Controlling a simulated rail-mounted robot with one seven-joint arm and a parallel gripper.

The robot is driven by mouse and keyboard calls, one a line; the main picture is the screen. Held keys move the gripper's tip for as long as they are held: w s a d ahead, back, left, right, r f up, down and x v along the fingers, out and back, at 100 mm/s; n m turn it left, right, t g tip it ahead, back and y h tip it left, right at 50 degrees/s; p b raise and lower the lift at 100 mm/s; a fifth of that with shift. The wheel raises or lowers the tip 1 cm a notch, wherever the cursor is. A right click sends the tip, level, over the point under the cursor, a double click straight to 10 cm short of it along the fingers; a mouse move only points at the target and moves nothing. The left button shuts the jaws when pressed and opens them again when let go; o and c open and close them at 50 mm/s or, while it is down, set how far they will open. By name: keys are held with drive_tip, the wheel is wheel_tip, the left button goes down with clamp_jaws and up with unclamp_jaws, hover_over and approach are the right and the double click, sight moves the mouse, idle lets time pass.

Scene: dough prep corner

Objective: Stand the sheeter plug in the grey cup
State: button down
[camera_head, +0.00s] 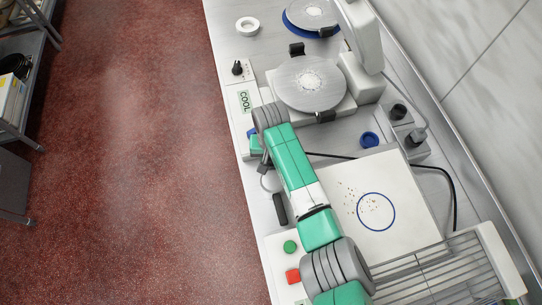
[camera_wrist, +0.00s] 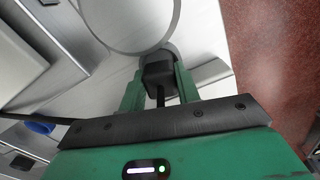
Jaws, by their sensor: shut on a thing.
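My gripper (camera_wrist: 159,78) is shut on a black plug (camera_wrist: 158,72), which sits between its two green fingers in the wrist view. A short dark cord runs from the plug back toward the gripper's body. In the head view my gripper (camera_head: 256,145) is partly hidden by my arm, at the bench's left edge below the COOL display. The held plug cannot be made out clearly there. A pale grey ring-shaped rim (camera_head: 267,182) shows just below, partly behind my arm; I cannot tell whether it is the grey cup.
A round-plate press (camera_head: 309,85) stands above my gripper. A blue cup (camera_head: 369,139), black knobbed fittings (camera_head: 399,111) and a black cable (camera_head: 453,195) lie to the right. A white board (camera_head: 420,205) and wire rack (camera_head: 430,275) lie lower right. A white ring (camera_head: 248,26) sits far up.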

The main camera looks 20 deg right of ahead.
drive_tip(key=shift+f+b, duration=0.35)
drive_tip(key=shift+f, duration=0.25)
drive_tip(key=c, duration=0.9)
unclamp_jaws()
drive_tip(key=shift+c, duration=0.2)
drive_tip(key=shift+r, duration=0.1)
wheel_tip(320, 180, up, 8)
drive_tip(key=p, duration=0.8)
